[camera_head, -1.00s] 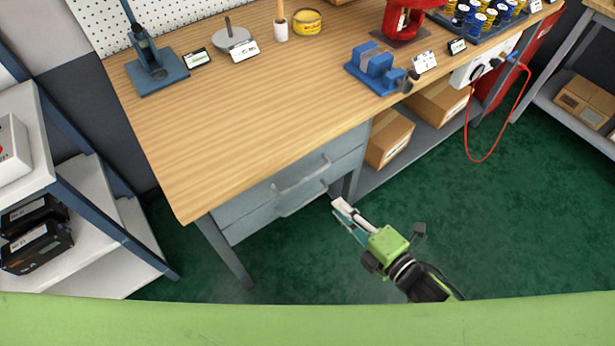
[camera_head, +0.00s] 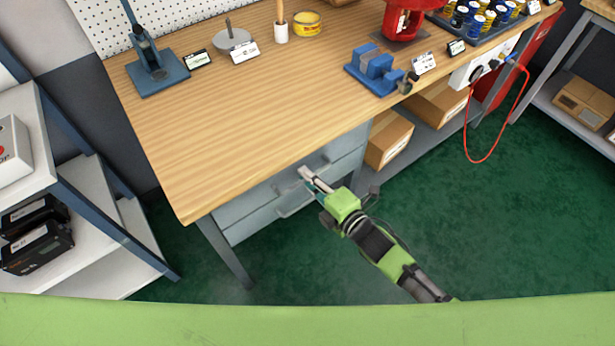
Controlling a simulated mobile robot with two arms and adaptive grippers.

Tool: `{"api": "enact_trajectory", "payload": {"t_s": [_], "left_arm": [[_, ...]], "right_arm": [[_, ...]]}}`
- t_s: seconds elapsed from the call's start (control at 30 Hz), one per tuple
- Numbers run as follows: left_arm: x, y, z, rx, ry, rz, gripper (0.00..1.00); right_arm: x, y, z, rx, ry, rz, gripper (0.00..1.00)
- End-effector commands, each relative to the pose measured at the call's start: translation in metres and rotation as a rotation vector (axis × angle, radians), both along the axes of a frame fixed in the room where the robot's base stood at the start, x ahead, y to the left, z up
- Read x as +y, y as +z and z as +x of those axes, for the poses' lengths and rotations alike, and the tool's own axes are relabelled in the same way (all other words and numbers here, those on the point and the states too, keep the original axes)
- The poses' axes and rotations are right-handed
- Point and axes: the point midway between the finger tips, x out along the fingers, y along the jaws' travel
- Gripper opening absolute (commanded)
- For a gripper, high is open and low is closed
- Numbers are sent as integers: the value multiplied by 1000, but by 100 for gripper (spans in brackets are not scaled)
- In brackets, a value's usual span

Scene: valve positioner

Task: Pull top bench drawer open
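The grey top drawer (camera_head: 248,203) is under the front edge of the wooden bench (camera_head: 215,130), and its front looks flush with the drawer unit. Its bar handle (camera_head: 283,184) shows in part; its right end is hidden behind my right gripper. My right gripper (camera_head: 306,175) is at the right part of this handle, its fingers pointing up and left. I cannot tell whether it touches the handle or whether its fingers are apart. The lower drawer (camera_head: 243,228) sits below with its own handle (camera_head: 290,210). My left gripper is not in view.
Cardboard boxes (camera_head: 388,143) stand on the shelf right of the drawers. A bench leg (camera_head: 226,254) is at the left front. A white shelf rack (camera_head: 95,200) stands at left. The green floor (camera_head: 480,240) before the bench is clear.

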Motion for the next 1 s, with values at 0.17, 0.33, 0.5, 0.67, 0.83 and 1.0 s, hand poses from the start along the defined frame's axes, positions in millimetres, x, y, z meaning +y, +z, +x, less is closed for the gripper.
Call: {"api": "enact_trajectory", "payload": {"t_s": [0.17,0.33,0.5,0.67,0.83,1.0], "left_arm": [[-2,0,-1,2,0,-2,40],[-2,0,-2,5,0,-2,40],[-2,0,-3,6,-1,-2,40],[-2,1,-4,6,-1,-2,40],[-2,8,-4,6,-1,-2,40],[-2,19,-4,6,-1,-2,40]], "right_arm": [[1,0,1,0,0,0,14],[1,0,1,1,0,1,0],[1,0,1,1,0,1,0],[-2,0,-3,2,0,0,0],[-12,0,-18,5,0,0,0],[-32,0,-45,7,0,-3,0]]}}
